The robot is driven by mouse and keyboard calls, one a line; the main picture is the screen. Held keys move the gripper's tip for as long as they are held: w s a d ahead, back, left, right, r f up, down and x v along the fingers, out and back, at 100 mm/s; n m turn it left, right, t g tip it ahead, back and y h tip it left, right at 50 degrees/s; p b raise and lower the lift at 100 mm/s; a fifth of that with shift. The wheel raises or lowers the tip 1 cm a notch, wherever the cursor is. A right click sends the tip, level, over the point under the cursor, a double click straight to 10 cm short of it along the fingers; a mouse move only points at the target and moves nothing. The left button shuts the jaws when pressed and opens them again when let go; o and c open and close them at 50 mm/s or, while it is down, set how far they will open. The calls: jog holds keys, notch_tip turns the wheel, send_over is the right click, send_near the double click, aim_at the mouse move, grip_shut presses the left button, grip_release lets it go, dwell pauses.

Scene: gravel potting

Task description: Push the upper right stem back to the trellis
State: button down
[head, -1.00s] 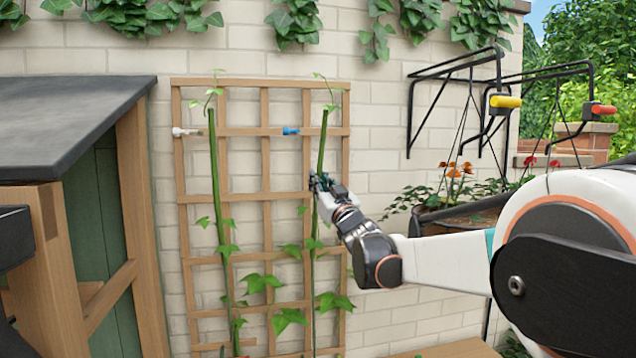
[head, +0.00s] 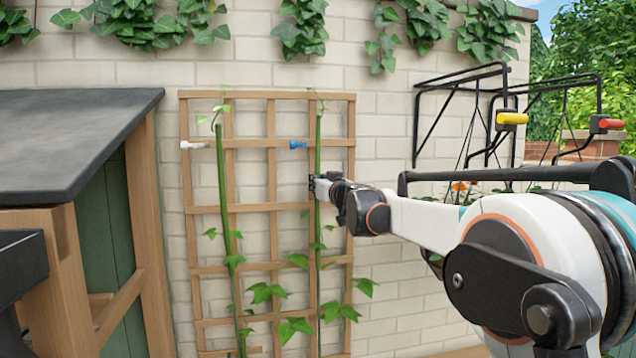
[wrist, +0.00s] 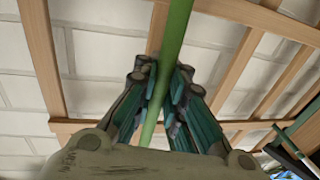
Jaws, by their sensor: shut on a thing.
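The right stem (head: 318,150) is green and stands nearly vertical in front of the right inner upright of the wooden trellis (head: 271,175). My gripper (head: 314,186) is shut on this stem at about mid-height of the trellis, below the blue clip (head: 298,145). In the wrist view the stem (wrist: 176,35) passes between the dark and teal fingers (wrist: 165,85) of my gripper, with trellis slats close behind. I cannot tell whether the stem touches the wood.
A left stem (head: 222,170) leans in front of the trellis near a white clip (head: 192,145). A dark-roofed wooden shed (head: 70,120) stands at left. Black wall brackets (head: 450,85) with yellow (head: 511,118) and red (head: 606,124) handles are at right.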

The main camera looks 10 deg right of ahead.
jog(key=shift+w, duration=0.2)
jog(key=c, duration=1.7)
grip_release()
jog(key=shift+d, duration=0.1)
jog(key=shift+o, duration=0.2)
jog(key=s+d, duration=0.2)
jog(key=s, duration=0.9)
jog(key=shift+s+d+f, duration=0.15)
jog(key=shift+s+f, duration=0.05)
jog(key=shift+s, duration=0.15)
